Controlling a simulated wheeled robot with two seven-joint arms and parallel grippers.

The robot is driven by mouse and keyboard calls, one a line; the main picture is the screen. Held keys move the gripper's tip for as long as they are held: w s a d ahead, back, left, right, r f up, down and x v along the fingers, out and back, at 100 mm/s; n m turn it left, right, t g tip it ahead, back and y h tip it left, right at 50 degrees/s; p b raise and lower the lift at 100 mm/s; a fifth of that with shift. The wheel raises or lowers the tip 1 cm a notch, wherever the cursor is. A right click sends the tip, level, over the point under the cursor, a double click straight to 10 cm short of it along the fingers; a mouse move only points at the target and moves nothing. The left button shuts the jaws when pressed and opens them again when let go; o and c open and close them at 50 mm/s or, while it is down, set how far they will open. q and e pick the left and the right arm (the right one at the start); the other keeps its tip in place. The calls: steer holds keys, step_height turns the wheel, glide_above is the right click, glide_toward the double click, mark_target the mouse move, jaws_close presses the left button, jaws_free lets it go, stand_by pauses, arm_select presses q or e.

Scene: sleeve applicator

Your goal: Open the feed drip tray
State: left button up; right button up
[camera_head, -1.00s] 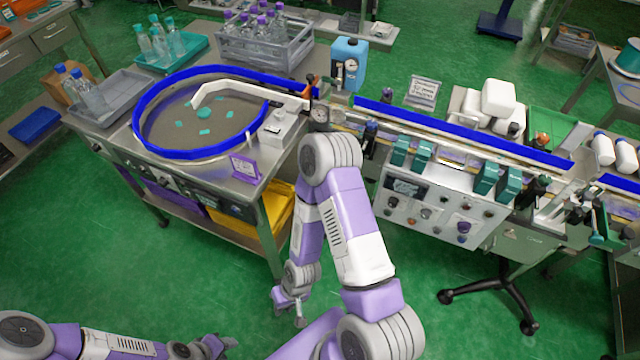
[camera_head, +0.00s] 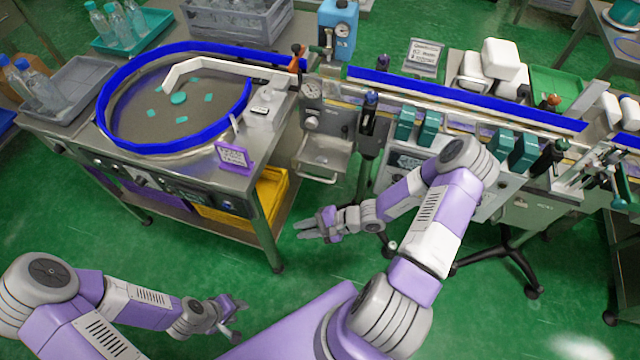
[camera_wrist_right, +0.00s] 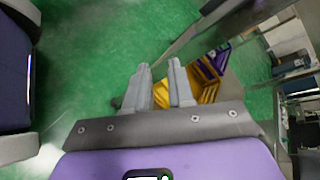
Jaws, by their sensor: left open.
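A grey metal drip tray (camera_head: 324,155) hangs beside the round feed table, below the gauge and the start of the conveyor. A bar-like handle (camera_head: 318,178) shows along its lower front edge. My right gripper (camera_head: 308,228) is in front of the tray and lower in the picture, apart from it, with its fingers pointing left. In the right wrist view its two fingers (camera_wrist_right: 160,85) stand apart with nothing between them; the tray is not clearly seen there. My left gripper (camera_head: 236,318) is open and empty over the floor at the lower left.
The steel feed table (camera_head: 80,130) carries a blue-rimmed turntable (camera_head: 150,150) and a purple sign (camera_head: 233,156). A yellow crate (camera_head: 272,190) sits on its lower shelf. The conveyor's control box (camera_head: 405,165) stands right of the tray. Green floor is free in front.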

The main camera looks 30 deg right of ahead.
mark_target(320, 179)
steer(key=w+d+m+t+h, duration=0.1)
steer(key=w+d+t, duration=0.1)
steer(key=d, duration=0.3)
steer(key=w+d+r+m+t+h+b, duration=0.1)
steer(key=w+d+m+t+h, duration=0.1)
steer(key=d, duration=0.3)
steer(key=w+d+m+t+h, duration=0.1)
steer(key=d+m+t+h, duration=0.1)
steer(key=d, duration=0.3)
steer(key=shift+w+r+t, duration=0.4)
steer(key=shift+t, duration=0.5)
steer(key=b+x, duration=0.2)
steer(key=x, duration=0.5)
steer(key=shift+b, duration=0.3)
jaws_close()
